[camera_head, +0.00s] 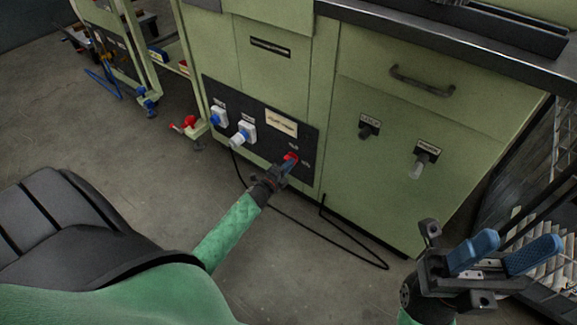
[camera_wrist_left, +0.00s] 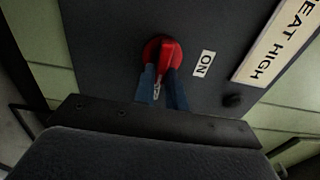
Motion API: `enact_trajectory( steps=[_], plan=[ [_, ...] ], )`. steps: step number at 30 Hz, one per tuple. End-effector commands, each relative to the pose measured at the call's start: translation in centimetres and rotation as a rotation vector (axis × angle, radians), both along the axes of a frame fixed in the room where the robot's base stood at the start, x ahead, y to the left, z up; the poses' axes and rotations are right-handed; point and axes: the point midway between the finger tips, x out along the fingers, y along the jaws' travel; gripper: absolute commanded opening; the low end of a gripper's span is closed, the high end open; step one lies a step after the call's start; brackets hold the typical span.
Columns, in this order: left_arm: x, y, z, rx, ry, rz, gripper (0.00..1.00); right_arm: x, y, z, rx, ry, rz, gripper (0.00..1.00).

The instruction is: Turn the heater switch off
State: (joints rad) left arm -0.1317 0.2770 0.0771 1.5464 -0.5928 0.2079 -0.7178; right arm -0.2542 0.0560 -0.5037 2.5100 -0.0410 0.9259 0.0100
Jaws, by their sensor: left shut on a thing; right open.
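The red heater switch (camera_head: 291,157) is on the dark panel (camera_head: 262,117) low on the green machine. In the left wrist view the red switch (camera_wrist_left: 162,60) has a raised handle, with an "ON" label (camera_wrist_left: 204,63) to its right. My left gripper (camera_head: 283,165) is at the switch, its blue fingers (camera_wrist_left: 162,85) on both sides of the handle and shut on it. The fingertips hide the handle's lower part. My right gripper (camera_head: 504,254) is open and empty at the lower right, away from the panel.
Two blue-and-white plugs (camera_head: 243,133) sit on the same panel, left of the switch. A black cable (camera_head: 345,240) lies on the floor below. A metal rack (camera_head: 540,175) stands at the right edge.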

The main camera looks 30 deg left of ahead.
Motion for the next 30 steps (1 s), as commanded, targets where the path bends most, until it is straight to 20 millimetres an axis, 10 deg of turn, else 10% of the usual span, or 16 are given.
enact_trajectory(
  steps=[5,9,20,30],
  plan=[
    [0.0,-0.2,-0.1,0.0,0.0,-0.002,0.0,0.0,0.0,-0.1,-0.007,0.0,0.002,0.53],
    [0.0,-0.2,-0.1,-0.001,0.0,-0.002,0.35,0.0,0.0,-0.2,-0.008,0.002,0.002,0.53],
    [-0.5,0.0,0.0,-0.001,0.001,0.0,0.35,0.0,0.0,0.0,-0.001,0.006,0.0,0.53],
    [-5.1,0.3,0.1,-0.001,0.001,-0.001,0.35,-0.1,-0.2,1.1,0.007,0.001,-0.012,0.53]
  ],
)
